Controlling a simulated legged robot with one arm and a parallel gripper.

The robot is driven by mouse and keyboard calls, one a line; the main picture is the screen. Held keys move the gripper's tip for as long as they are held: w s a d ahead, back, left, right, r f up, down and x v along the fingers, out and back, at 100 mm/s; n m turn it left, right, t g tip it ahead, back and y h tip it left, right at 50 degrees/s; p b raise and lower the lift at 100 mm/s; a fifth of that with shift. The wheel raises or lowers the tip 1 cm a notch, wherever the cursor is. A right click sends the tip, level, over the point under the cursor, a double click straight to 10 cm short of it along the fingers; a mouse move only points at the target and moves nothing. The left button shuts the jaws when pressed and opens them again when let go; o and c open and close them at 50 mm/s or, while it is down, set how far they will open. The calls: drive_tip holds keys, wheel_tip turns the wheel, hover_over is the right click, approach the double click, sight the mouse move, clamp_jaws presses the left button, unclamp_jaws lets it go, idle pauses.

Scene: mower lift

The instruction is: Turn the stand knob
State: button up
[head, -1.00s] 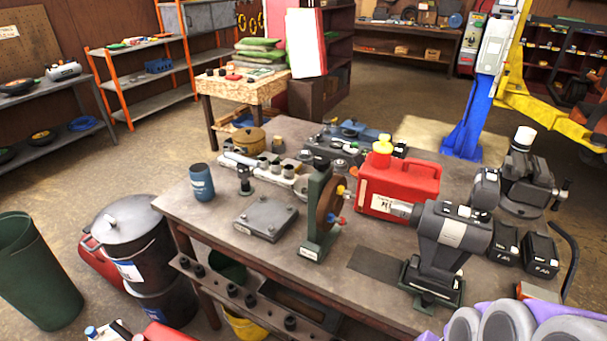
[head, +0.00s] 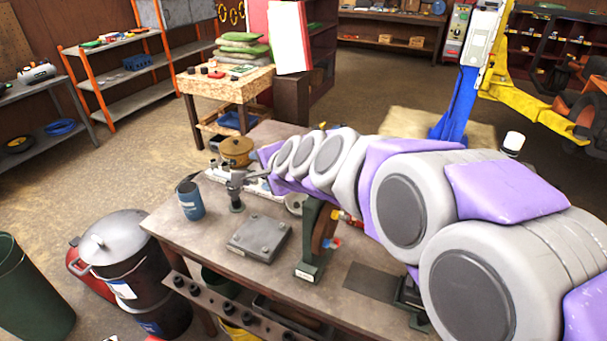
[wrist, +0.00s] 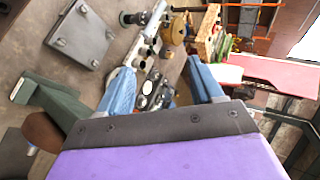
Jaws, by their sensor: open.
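A green stand (head: 312,240) with a brown disc (head: 328,225) stands upright on the workbench. Small red and blue knobs (head: 333,243) show on the disc's right side; I cannot tell which one is the stand knob. In the wrist view the green stand (wrist: 55,100) and part of the brown disc (wrist: 42,132) lie at the lower left, outside my jaws; the knobs are not visible there. My gripper (wrist: 158,68) is open and empty, its two blue fingers spread above the bench. In the head view my arm reaches over the bench past the stand, its end hard to make out.
A grey plate (head: 258,238), blue cup (head: 190,200) and brown pot (head: 236,151) are on the workbench (head: 220,225). A small dark post (head: 235,195) stands near my gripper. A lidded drum (head: 120,250) stands left of the bench.

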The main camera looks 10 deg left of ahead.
drive_tip(key=w+a+r+m+t+h+p, duration=0.3)
drive_tip(key=w+a+m+t, duration=0.15)
drive_tip(key=w+m, duration=0.4)
drive_tip(key=w+a+r+m+t+h+p, duration=0.25)
drive_tip(key=w+a+m+h+p, duration=0.2)
drive_tip(key=w+m, duration=0.45)
drive_tip(key=s+d+f+m+g+h+p, duration=0.1)
drive_tip(key=s+f+m+g+h+p, duration=0.15)
drive_tip(key=s+f+m+h, duration=0.35)
drive_tip(key=s+d+f+m+g+h+p, duration=0.25)
drive_tip(key=s+m+h, duration=0.25)
drive_tip(key=s+m, duration=0.4)
drive_tip(key=s+d+f+m+g+h+p, duration=0.1)
drive_tip(key=s+f+m+g+h+p, duration=0.15)
drive_tip(key=s+m+h, duration=0.4)
drive_tip(key=shift+g+y, duration=0.35)
drive_tip(key=shift+y, duration=0.45)
drive_tip(key=b+x, duration=0.2)
drive_tip(key=x, duration=0.3)
drive_tip(key=b+x, duration=0.3)
drive_tip(key=x, duration=0.3)
drive_tip(key=b+x, duration=0.3)
drive_tip(key=x, duration=0.2)
drive_tip(key=shift+s+d+f, duration=0.2)
drive_tip(key=shift+d+f, duration=0.2)
drive_tip(key=shift+d, duration=0.15)
